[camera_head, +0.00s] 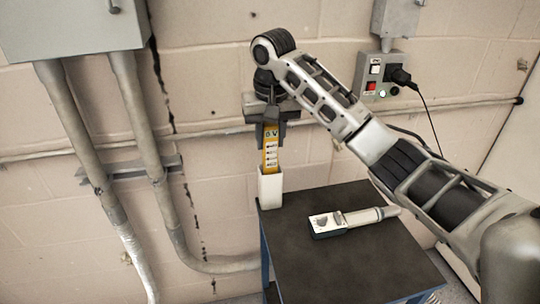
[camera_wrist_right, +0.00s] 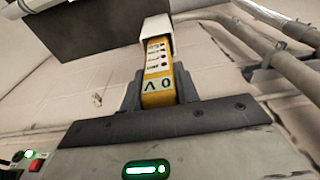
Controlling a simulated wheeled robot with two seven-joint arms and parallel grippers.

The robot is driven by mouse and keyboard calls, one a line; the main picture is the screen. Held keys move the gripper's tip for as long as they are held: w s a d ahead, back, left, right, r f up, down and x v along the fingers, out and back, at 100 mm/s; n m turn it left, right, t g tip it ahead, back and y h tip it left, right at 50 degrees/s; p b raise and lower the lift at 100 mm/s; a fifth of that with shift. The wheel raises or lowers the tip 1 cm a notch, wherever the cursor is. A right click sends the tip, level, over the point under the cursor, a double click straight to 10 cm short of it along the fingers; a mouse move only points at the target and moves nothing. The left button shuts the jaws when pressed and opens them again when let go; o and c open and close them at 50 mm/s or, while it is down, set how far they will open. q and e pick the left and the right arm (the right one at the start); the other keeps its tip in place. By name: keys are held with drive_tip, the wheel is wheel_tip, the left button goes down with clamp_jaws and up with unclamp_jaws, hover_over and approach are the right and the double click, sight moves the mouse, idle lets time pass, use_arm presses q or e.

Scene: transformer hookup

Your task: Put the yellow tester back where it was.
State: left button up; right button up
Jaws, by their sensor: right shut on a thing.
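The yellow tester (camera_head: 271,150) is upright, with its display reading 0 V. Its lower end is inside or right at the mouth of a white open-topped holder (camera_head: 271,187) at the table's back left corner. My right gripper (camera_head: 270,125) is shut on the tester's upper part from above. In the right wrist view the tester (camera_wrist_right: 159,75) runs from between the fingers into the white holder (camera_wrist_right: 157,32). How deep it sits is hidden by the holder's walls. My left gripper is not in view.
A dark-topped table (camera_head: 340,250) stands below, with a white and grey handheld tool (camera_head: 345,221) lying on it. A grey control box (camera_head: 383,78) with buttons and a plugged black cable is on the wall. Conduits (camera_head: 75,140) run down at left.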

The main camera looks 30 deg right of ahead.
sight(270, 151)
drive_tip(key=shift+f, duration=2.2)
drive_tip(key=o, duration=1)
drive_tip(key=shift+f, duration=0.1)
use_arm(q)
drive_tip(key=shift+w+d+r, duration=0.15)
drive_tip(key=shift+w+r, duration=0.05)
use_arm(e)
drive_tip(key=shift+r, duration=0.4)
drive_tip(key=r, duration=0.3)
drive_tip(key=s+r, duration=0.1)
drive_tip(key=r, duration=0.3)
drive_tip(key=r+p, duration=0.1)
drive_tip(key=r, duration=0.3)
drive_tip(key=shift+s+a+r, duration=0.15)
drive_tip(key=shift+s, duration=0.05)
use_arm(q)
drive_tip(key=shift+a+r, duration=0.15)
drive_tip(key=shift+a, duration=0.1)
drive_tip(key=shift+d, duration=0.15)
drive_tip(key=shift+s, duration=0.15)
